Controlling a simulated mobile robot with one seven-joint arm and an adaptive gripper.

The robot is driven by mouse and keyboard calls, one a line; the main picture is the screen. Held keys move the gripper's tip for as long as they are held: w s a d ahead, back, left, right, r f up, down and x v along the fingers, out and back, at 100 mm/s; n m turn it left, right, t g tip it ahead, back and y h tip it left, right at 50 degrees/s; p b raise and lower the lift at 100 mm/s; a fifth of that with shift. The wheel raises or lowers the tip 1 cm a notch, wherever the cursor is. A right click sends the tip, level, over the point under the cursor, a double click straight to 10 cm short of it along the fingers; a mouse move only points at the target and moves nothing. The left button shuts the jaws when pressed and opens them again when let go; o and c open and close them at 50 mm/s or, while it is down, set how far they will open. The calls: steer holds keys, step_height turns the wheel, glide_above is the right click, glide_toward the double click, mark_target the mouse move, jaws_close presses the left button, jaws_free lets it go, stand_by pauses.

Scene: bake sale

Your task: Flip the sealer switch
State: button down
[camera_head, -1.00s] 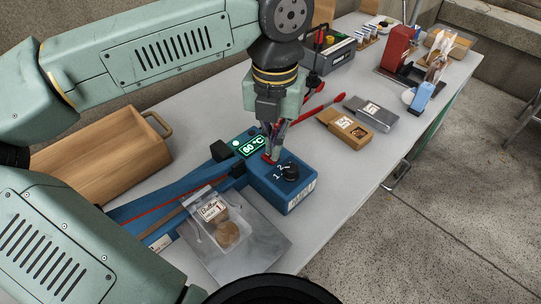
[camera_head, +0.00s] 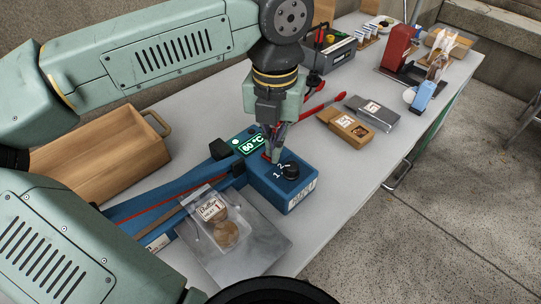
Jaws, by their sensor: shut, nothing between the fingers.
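The blue sealer (camera_head: 283,186) stands on the white table, with a long blue arm (camera_head: 165,202) reaching to the lower left. Its green display (camera_head: 252,145) reads 60 °C. A black knob (camera_head: 290,171) and the marks 1 and 2 are on its top. A small red part (camera_head: 266,156), which looks like the switch, shows beside my fingertips. My gripper (camera_head: 275,157) is shut and empty, pointing down at the sealer's top by this red part. The fingers partly hide it, so I cannot tell the switch's position or whether they touch it.
A clear bag of cookies (camera_head: 219,222) lies on a grey plate (camera_head: 262,246) before the sealer. A wooden crate (camera_head: 95,160) stands at left. A brown box (camera_head: 346,127) and a grey box (camera_head: 372,112) lie behind right. Bare table lies right of the sealer.

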steer(key=shift+f+b, duration=0.6)
steer(key=shift+f, duration=0.1)
steer(key=shift+r, duration=0.2)
steer(key=shift+r+p, duration=2.15)
steer(key=shift+r, duration=1.25)
steer(key=shift+s+f, duration=0.1)
